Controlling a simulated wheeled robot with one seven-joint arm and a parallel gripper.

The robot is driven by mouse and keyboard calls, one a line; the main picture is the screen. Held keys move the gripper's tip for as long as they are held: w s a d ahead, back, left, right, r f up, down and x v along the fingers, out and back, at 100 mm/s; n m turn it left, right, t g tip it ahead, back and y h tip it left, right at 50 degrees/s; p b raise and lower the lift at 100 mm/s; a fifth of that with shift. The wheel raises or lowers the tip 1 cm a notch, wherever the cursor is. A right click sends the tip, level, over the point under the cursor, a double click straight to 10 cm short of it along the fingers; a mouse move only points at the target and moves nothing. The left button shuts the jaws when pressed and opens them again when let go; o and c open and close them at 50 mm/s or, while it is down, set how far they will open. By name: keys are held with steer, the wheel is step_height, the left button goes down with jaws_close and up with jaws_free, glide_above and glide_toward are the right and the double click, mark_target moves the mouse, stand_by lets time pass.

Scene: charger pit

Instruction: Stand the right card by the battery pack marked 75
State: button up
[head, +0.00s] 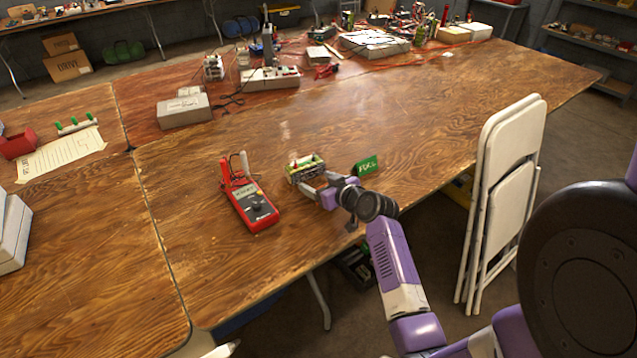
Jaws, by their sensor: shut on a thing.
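A small battery pack (304,165) with pale sides and red and green parts on top is on the wooden table in the head view. Any number on it is too small to read. My gripper (312,184) reaches in from the right, and its fingers are shut on the near side of the pack. The fingertips are partly hidden against it. A green card (367,165) with pale writing stands tilted to the right of the pack, apart from it, behind my wrist. I cannot read its writing surely.
A red multimeter (252,205) with probes lies left of the pack. A written sheet (60,152) and a red box (17,143) are at far left. A power strip (270,78) and clutter stand behind. White folding chairs (505,190) stand at the right table edge. The table right of the card is clear.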

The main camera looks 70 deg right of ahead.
steer(key=o, duration=1.3)
steer(key=v, duration=1.2)
steer(key=shift+r, duration=0.1)
steer(key=shift+y, duration=0.4)
steer(key=a+f, duration=0.1)
steer(key=a, duration=0.2)
steer(key=a+f, duration=0.1)
steer(key=a, duration=0.3)
steer(key=a+f, duration=0.2)
steer(key=a, duration=0.1)
steer(key=shift+w+a, duration=0.2)
steer(key=shift+a, duration=0.15)
steer(key=s+a+n+y, duration=0.1)
steer(key=s+a, duration=0.2)
steer(key=a, duration=0.8)
steer(key=s+a+r+n+t+y, duration=0.1)
steer(key=s+a+r, duration=0.2)
steer(key=a, duration=0.2)
steer(key=s+a+r+n+t+y, duration=0.1)
steer(key=s+a+r+n+y, duration=0.1)
steer(key=s+a+r, duration=0.2)
steer(key=s+a+r+n+t+y, duration=0.1)
steer(key=s+a+r+n+y, duration=0.1)
steer(key=a, duration=0.4)
steer(key=shift+s+a+r, duration=0.2)
steer(key=shift+s+r, duration=0.15)
steer(key=shift+s, duration=0.25)
steer(key=shift+s+a+r, duration=0.2)
steer(key=shift+s+r, duration=0.2)
steer(key=shift+s, duration=0.2)
